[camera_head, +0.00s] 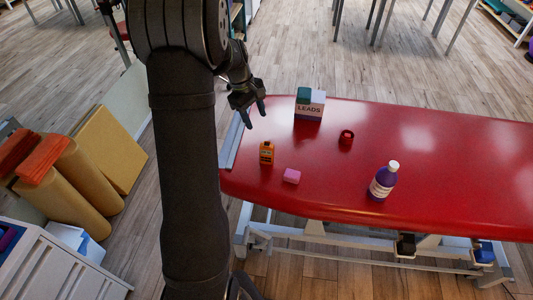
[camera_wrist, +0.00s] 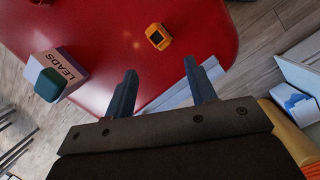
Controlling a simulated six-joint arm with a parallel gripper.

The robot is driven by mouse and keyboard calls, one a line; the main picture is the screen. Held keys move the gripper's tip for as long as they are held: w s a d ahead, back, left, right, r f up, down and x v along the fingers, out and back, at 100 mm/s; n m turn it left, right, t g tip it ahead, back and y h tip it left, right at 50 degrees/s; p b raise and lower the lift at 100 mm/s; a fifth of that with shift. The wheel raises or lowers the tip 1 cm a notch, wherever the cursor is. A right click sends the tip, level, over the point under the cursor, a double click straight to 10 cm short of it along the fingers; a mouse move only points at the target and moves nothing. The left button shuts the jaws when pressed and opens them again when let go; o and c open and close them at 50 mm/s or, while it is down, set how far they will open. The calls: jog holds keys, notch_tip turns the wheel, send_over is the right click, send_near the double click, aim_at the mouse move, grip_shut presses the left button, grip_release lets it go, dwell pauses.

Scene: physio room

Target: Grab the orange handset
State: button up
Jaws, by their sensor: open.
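The orange handset (camera_head: 266,153) stands upright near the left end of a red treatment table (camera_head: 450,165). It has a dark screen and a dark label on its front. In the wrist view the handset (camera_wrist: 158,37) shows beyond the fingertips, roughly midway between them. My gripper (camera_head: 255,111) is above the table's left end, up and slightly left of the handset. In the wrist view its two fingers (camera_wrist: 160,72) are spread apart with nothing between them. The gripper does not touch the handset.
A box marked LEADS (camera_head: 309,108) stands behind the handset. A pink block (camera_head: 292,176) lies close to its right. A red ring-shaped roll (camera_head: 346,137) and a purple bottle with white cap (camera_head: 383,181) are farther right. The table's right part is clear.

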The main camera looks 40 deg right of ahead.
jog(key=w+n+h, duration=0.1)
jog(key=w+n, duration=0.1)
jog(key=n, duration=0.3)
send_near(269, 151)
jog(key=shift+n+g, duration=0.3)
jog(key=shift+g, duration=0.1)
jog(key=f, duration=0.2)
jog(key=d+f, duration=0.1)
jog(key=f, duration=0.1)
jog(key=d+f, duration=0.1)
jog(key=f, duration=0.1)
jog(key=shift+w+d+f, duration=0.1)
jog(key=shift+w+f, duration=0.2)
jog(key=shift+f, duration=0.1)
jog(key=shift+x, duration=2.6)
grip_shut()
jog(key=shift+r, duration=0.15)
